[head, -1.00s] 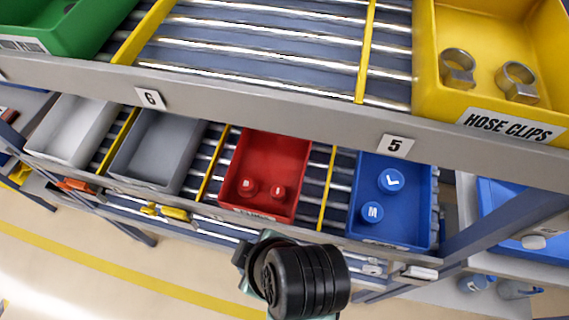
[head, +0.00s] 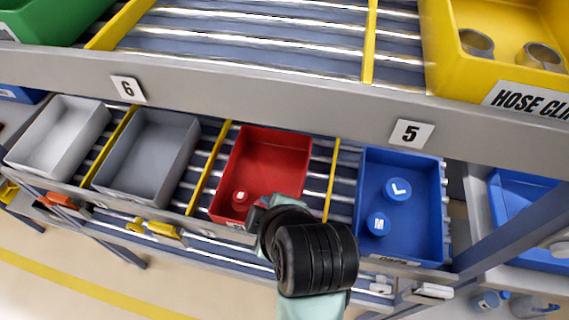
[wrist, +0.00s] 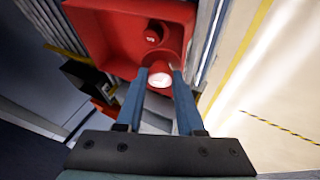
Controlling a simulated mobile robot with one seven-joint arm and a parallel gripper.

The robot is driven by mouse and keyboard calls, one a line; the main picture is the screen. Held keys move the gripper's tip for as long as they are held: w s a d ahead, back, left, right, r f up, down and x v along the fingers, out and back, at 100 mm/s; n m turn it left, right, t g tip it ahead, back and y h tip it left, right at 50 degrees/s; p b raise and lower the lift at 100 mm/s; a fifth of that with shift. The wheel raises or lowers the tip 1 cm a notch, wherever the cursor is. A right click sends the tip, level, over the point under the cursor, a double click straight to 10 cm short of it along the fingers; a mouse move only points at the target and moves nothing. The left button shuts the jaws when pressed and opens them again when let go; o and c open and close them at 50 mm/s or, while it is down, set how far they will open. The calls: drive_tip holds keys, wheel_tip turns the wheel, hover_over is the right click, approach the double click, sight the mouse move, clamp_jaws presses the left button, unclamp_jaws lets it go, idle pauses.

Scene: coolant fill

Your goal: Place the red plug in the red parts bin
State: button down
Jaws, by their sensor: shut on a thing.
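The red bin (head: 272,150) sits on the lower rack, between a grey bin and a blue bin. One red plug (head: 241,197) with a pale mark lies inside it near the front; it also shows in the wrist view (wrist: 152,35). My gripper (wrist: 160,76) is shut on a red plug (wrist: 160,80), whose pale end faces the wrist camera. In the wrist view the held plug overlaps the bin's edge (wrist: 120,60); its height above the bin is unclear. In the head view my wrist covers the bin's front right corner and hides the fingertips.
A blue bin (head: 372,175) with blue caps stands to the right, and a grey bin (head: 150,150) to the left. The upper shelf beam (head: 270,95) runs across above these bins. A yellow bin (head: 480,90) of hose clips stands upper right.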

drive_tip(key=w+d, duration=0.1)
drive_tip(key=w, duration=0.2)
drive_tip(key=w+d+f+p, duration=0.1)
drive_tip(key=w, duration=0.2)
drive_tip(key=w+d+f, duration=0.1)
drive_tip(key=w, duration=0.2)
drive_tip(key=shift+w+d+f, duration=0.15)
drive_tip(key=shift+w+f, duration=0.1)
drive_tip(key=shift+w, duration=0.15)
drive_tip(key=shift+w+d+f, duration=0.1)
drive_tip(key=shift+w+f, duration=0.35)
drive_tip(key=shift+f, duration=0.4)
drive_tip(key=shift+w+d+f+p, duration=0.1)
drive_tip(key=shift+w+f+p, duration=0.2)
drive_tip(key=shift+f, duration=0.3)
drive_tip(key=shift+w+d+r+g+p, duration=0.1)
drive_tip(key=shift+w+r+g+p, duration=0.15)
drive_tip(key=shift+r+g+p, duration=0.25)
drive_tip(key=g+p, duration=0.1)
drive_tip(key=w+g+y+p, duration=0.1)
drive_tip(key=g, duration=0.1)
drive_tip(key=shift+w+d+m, duration=0.2)
drive_tip(key=shift+m, duration=0.2)
drive_tip(key=shift+w+f+g+y+p, duration=0.1)
drive_tip(key=shift+g+y+p, duration=0.2)
drive_tip(key=shift+g+p, duration=0.35)
drive_tip(key=shift+f, duration=0.35)
